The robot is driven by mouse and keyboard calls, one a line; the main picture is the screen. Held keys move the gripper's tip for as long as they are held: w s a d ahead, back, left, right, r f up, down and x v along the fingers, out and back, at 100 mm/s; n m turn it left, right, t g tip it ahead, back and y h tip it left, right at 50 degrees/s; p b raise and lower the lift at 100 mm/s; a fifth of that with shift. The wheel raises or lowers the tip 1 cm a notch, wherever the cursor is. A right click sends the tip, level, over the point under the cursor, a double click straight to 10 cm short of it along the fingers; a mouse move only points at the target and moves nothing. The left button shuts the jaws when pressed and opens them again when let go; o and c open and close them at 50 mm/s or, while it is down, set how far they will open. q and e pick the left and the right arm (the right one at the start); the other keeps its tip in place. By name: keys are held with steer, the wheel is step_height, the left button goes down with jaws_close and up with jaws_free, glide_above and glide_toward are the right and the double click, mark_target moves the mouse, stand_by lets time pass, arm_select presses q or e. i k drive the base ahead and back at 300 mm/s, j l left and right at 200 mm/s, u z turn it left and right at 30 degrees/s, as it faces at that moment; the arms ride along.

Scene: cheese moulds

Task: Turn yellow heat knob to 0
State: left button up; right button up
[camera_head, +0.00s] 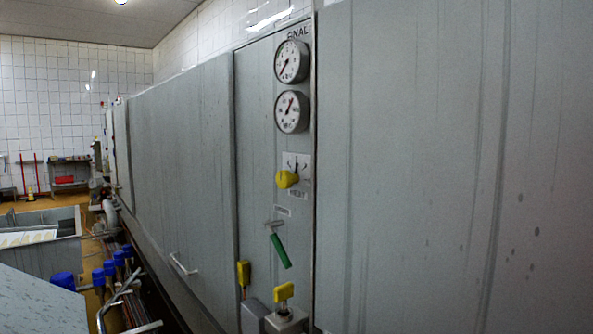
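The yellow heat knob (287,179) sits on a narrow grey control panel (258,130) in the middle of the head view. A white dial plate (304,163) with dark marks is behind and above it, and a small label that seems to read HEAT is below it. The knob's exact setting is too small to read. Neither of my grippers is in the head view, and nothing touches the knob.
Two round gauges (292,61) (291,112) are above the knob. A green-handled lever (281,251) and two yellow handles (243,274) (284,292) are below it. Blue-capped pipes (109,268) run along the lower left. Large grey cabinet walls (450,170) flank the panel.

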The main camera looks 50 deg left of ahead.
mark_target(284, 179)
steer(key=u, duration=0.4)
steer(key=k+u, duration=0.1)
steer(key=u, duration=0.25)
steer(key=j+u, duration=0.1)
steer(key=u, duration=0.3)
steer(key=k+u, duration=0.1)
steer(key=u, duration=0.25)
